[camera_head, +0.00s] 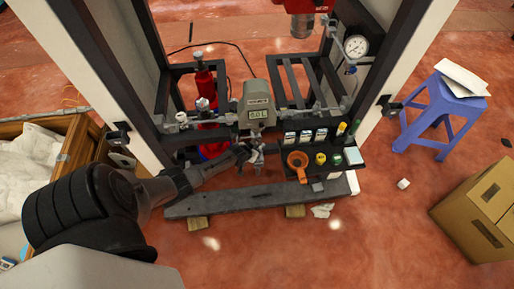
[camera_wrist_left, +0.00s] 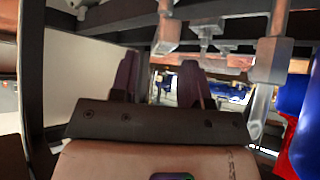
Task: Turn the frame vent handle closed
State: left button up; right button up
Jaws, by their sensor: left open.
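The dispenser frame (camera_head: 163,95) stands in the middle of the head view, with a grey meter (camera_head: 257,97) with a digital display on its crossbar. Small metal fittings sit along the crossbar, including one on the left (camera_head: 203,103). I cannot tell which one is the frame vent handle. My left gripper (camera_head: 247,155) reaches in from the left, below the meter. In the left wrist view its two dark fingers (camera_wrist_left: 160,78) are apart, with nothing seen held between them. Metal fittings (camera_wrist_left: 270,62) hang above and right of the fingers. My right gripper is in no view.
A red cylinder (camera_head: 207,90) stands behind the crossbar. A blue stool (camera_head: 437,112) and a cardboard box (camera_head: 478,215) are at right. A wooden crate (camera_head: 75,140) is at left.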

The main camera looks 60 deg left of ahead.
pick_arm(q)
jog(key=p+v, duration=0.7)
jog(key=v, duration=0.4)
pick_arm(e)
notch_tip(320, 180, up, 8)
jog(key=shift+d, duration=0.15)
pick_arm(q)
jog(key=shift+f, duration=0.1)
jog(key=shift+c, duration=0.3)
